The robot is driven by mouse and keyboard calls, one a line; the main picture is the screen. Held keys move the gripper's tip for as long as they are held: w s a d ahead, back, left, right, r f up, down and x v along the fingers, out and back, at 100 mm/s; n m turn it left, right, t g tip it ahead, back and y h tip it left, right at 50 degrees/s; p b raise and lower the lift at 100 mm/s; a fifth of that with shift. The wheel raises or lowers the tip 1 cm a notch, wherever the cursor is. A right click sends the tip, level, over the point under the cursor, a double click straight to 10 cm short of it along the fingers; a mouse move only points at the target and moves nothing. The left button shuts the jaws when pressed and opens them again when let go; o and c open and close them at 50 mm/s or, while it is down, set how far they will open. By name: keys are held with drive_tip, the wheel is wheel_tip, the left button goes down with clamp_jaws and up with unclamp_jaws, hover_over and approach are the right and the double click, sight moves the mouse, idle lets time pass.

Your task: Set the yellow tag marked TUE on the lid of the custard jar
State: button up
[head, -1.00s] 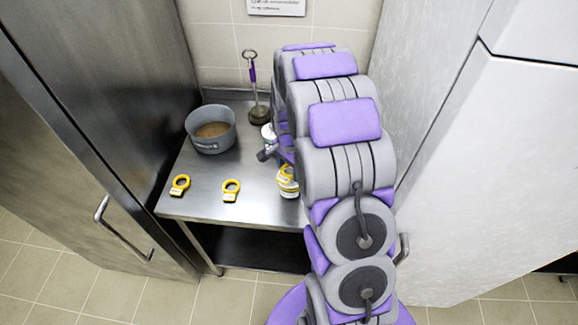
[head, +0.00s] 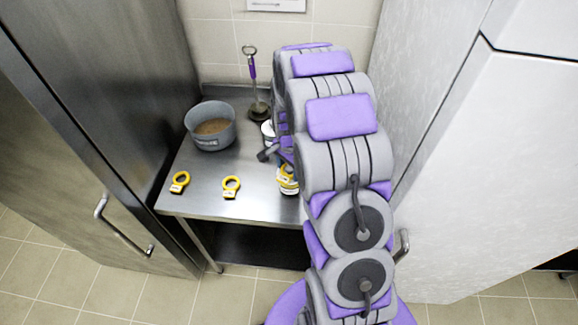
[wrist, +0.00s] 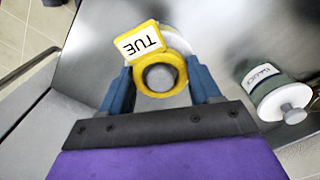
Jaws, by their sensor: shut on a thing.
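The yellow tag marked TUE (wrist: 142,42) is in the wrist view, with its ring (wrist: 160,73) between the blue fingers of my gripper (wrist: 160,76). My gripper is shut on this tag. A pale round surface (wrist: 180,42) shows behind the tag; the tag hides most of it, so I cannot tell whether they touch.
Two other yellow ring tags (head: 180,183) (head: 231,187) lie on the steel table (head: 210,205). A grey pot (head: 210,128) and a purple-handled utensil (head: 253,75) stand behind. A grey-green jar with a white knobbed lid (wrist: 282,98) is right in the wrist view. Tall cabinets flank the table.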

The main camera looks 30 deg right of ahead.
drive_tip(key=o, duration=0.9)
drive_tip(key=shift+o, duration=0.2)
drive_tip(key=shift+r, duration=0.1)
wheel_tip(320, 180, up, 11)
drive_tip(key=p, duration=0.3)
idle(0.3)
idle(0.5)
